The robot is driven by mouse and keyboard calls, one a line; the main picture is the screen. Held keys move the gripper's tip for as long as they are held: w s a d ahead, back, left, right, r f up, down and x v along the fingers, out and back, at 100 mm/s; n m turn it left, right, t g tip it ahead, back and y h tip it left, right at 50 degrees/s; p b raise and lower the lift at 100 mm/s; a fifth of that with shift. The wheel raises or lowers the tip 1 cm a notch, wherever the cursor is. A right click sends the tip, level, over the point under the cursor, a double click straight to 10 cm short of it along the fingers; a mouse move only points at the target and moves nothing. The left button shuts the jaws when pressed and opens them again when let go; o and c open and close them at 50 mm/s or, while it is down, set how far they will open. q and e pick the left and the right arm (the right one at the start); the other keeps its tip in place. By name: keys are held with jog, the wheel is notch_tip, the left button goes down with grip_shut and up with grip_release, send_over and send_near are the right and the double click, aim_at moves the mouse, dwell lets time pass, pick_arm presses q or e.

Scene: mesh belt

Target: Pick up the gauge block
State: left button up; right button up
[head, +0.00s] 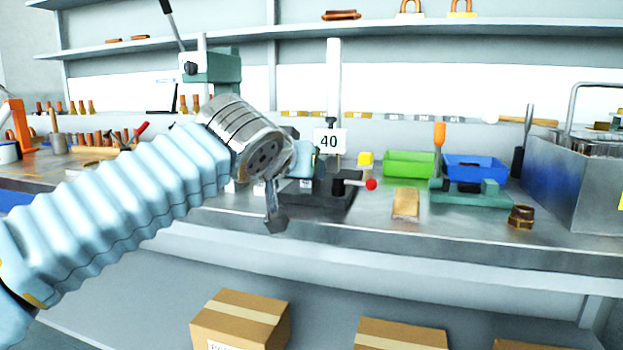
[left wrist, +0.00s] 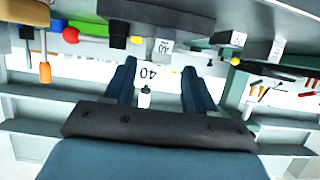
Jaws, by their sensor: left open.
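My left gripper (head: 285,190) hangs over the front part of the bench in the head view, seen partly from behind its wrist. In the left wrist view its two dark blue fingers (left wrist: 161,88) are spread apart with nothing held between them. A small pale block marked 40 (left wrist: 164,46), which looks like the gauge block, shows beyond the fingers in that view. It is apart from them. In the head view I cannot make it out; my wrist and gripper cover that area. A white sign reading 40 (head: 330,141) stands behind the black fixture (head: 318,197).
The fixture has a red-knobbed lever (head: 371,184). A metal tank (head: 580,185) stands far right.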

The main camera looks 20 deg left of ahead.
pick_arm(q)
jog(key=x, duration=0.7)
jog(key=shift+w+p, duration=0.1)
jog(key=shift+p, duration=0.2)
grip_shut()
